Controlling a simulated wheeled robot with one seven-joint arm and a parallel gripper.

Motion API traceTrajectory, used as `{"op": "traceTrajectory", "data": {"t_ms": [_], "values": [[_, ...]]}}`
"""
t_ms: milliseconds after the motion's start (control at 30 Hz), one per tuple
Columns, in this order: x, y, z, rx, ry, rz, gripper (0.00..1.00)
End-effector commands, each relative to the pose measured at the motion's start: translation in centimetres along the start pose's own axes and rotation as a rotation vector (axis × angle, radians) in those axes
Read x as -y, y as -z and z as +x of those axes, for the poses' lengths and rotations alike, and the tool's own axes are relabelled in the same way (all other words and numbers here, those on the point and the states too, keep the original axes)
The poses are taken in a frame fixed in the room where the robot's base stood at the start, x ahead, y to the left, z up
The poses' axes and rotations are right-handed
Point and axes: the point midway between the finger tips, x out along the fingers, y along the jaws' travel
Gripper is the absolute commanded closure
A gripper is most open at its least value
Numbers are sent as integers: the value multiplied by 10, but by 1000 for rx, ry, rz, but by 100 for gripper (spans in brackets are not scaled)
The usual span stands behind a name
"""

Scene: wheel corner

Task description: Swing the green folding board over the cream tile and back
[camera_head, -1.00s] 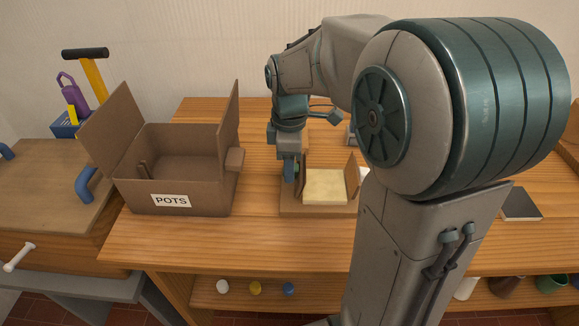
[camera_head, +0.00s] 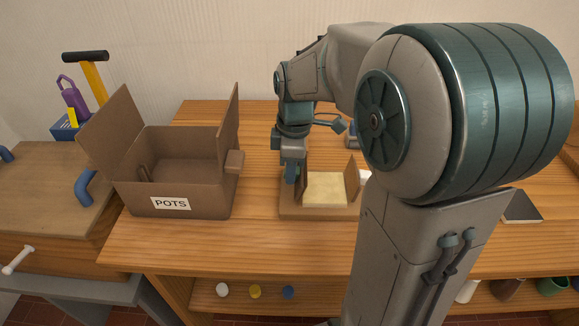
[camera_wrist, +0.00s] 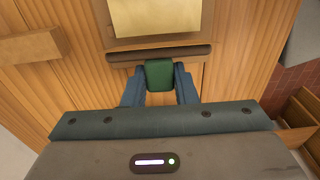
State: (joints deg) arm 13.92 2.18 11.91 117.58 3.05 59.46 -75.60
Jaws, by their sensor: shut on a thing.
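The cream tile (camera_head: 325,189) lies flat on a wooden base (camera_head: 293,211) on the workbench, and also shows at the top of the wrist view (camera_wrist: 155,18). My gripper (camera_head: 291,173) is at the left side of this base. In the wrist view my gripper (camera_wrist: 160,84) is shut on a green block (camera_wrist: 159,74). The block sits against a dark brown bar (camera_wrist: 160,53), seen edge-on beside the tile. I take the green block to be part of the folding board; the board's face is not visible. A brown upright panel (camera_head: 352,178) stands on the tile's right.
An open cardboard box labelled POTS (camera_head: 170,203) stands left of the base, its flaps raised. A blue caddy (camera_head: 66,128) with tools is at the far left. My arm hides much of the bench's right side. Bare bench (camera_head: 240,232) lies in front.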

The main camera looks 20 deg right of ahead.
Motion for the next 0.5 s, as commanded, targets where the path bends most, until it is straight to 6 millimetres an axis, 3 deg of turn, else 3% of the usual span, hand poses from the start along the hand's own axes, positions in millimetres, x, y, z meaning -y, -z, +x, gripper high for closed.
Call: {"op": "traceTrajectory", "data": {"t_ms": [500], "values": [[-1,-27,4,-415,-6,5,97]]}}
